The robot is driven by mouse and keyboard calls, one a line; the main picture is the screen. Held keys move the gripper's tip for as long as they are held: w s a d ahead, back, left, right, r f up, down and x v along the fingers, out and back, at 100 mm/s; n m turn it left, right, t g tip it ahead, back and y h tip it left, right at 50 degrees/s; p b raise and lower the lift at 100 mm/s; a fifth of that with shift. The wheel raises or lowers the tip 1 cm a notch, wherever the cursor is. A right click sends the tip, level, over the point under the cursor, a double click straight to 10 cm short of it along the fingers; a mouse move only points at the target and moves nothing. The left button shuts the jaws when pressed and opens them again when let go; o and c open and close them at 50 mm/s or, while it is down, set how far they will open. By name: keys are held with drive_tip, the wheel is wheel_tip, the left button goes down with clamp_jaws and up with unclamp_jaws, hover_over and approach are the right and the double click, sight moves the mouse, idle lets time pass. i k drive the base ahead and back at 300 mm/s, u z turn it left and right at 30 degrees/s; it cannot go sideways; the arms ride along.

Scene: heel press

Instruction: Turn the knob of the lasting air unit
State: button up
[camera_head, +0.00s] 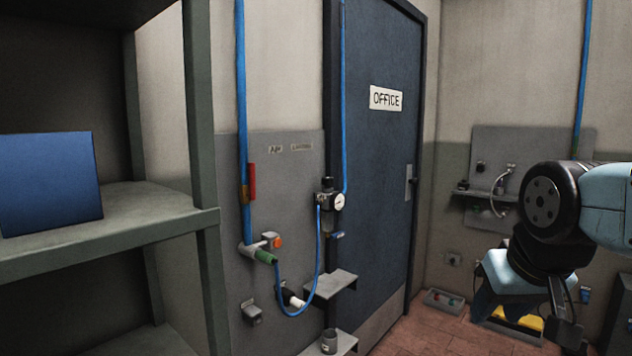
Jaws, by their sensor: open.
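The lasting air unit (327,205) is mounted on the grey wall panel beside the blue office door. Its black knob (327,184) sits on top, with a round white gauge (339,203) at the right side. A blue hose hangs from the unit's left side. My gripper (564,332) is at the lower right, dark and pointing down. It is open, well to the right of the unit and nearer to me, touching nothing that I can see. Its fingertips are small and hard to make out.
A red-handled valve (252,182) and a fitting with an orange button (277,242) are on the blue pipe to the left. Small ledges (331,284) jut out below the unit. A metal shelf (110,225) with a blue box (50,183) fills the left side.

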sight(327, 180)
drive_tip(key=i, duration=1)
drive_tip(key=u, duration=0.05)
